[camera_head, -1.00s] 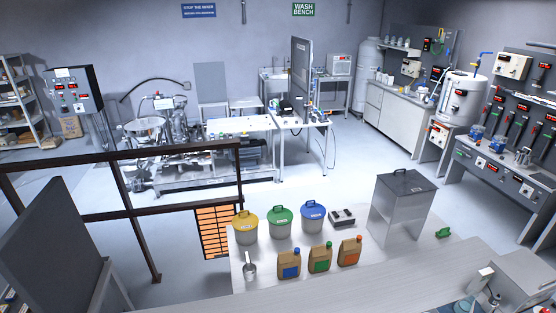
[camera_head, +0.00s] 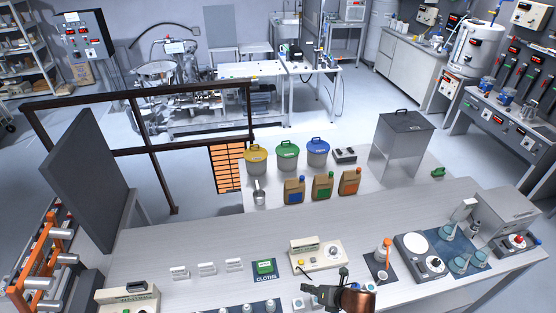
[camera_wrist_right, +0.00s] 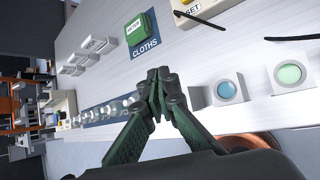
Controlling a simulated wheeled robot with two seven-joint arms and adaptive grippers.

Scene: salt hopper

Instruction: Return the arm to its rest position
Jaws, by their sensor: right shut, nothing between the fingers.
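My right gripper (camera_head: 322,292) shows at the bottom of the head view, over the near bench (camera_head: 210,236). In the right wrist view my right gripper (camera_wrist_right: 161,80) has its green-black fingers together with nothing between them. My left gripper is in no view.
The cloths box (camera_head: 264,268), a beige instrument (camera_head: 317,254) and white blocks (camera_head: 206,268) stand on the near bench. A balance (camera_head: 420,256) is at right. Beyond stand lidded buckets (camera_head: 288,154), jugs (camera_head: 322,186) and a metal hopper (camera_head: 400,145). The bench's left rear is clear.

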